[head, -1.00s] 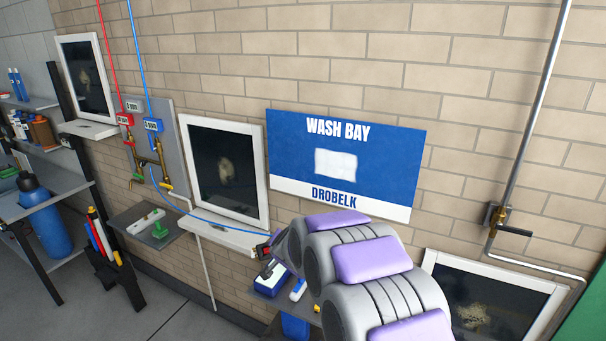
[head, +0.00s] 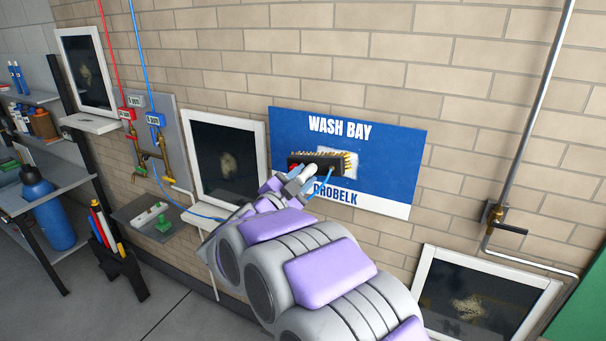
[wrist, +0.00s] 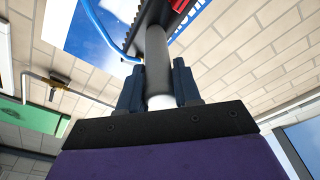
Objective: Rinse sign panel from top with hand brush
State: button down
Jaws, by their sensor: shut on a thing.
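The sign panel (head: 390,160) hangs on the brick wall, blue with a white lower strip, lettered WASH BAY and DROBELK. A white patch (head: 350,157) at its middle is partly hidden by the hand brush (head: 303,165). The brush has a dark head with yellowish bristles and a red part. My gripper (head: 292,187) is shut on its grey handle, in front of the panel's lower left. In the wrist view, the dark fingers of my gripper (wrist: 157,78) clasp the handle (wrist: 157,55). I cannot tell whether the bristles touch the panel.
A blue hose (head: 172,192) runs from the taps (head: 160,152) towards my arm, and blue tubing shows at the brush. White-framed dark panels (head: 224,155) flank the sign. A metal pipe with a valve (head: 497,215) stands at right. A shelf (head: 155,215) is at lower left.

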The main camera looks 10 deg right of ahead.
aim_at(309, 168)
jog(key=shift+s+a+r+h, duration=0.15)
jog(key=shift+a+r+h, duration=0.15)
jog(key=shift+a+r, duration=0.1)
jog(key=shift+w+d, duration=0.2)
jog(key=shift+w, duration=0.2)
jog(key=x, duration=0.4)
jog(key=shift+s+d+f, duration=0.25)
jog(key=shift+w+d, duration=0.2)
jog(key=shift+w, duration=0.15)
jog(key=shift+w+a, duration=0.2)
jog(key=shift+a, duration=0.3)
jog(key=shift+d, duration=0.5)
jog(key=shift+a, duration=0.35)
jog(key=shift+d, duration=0.25)
jog(key=shift+a, duration=0.15)
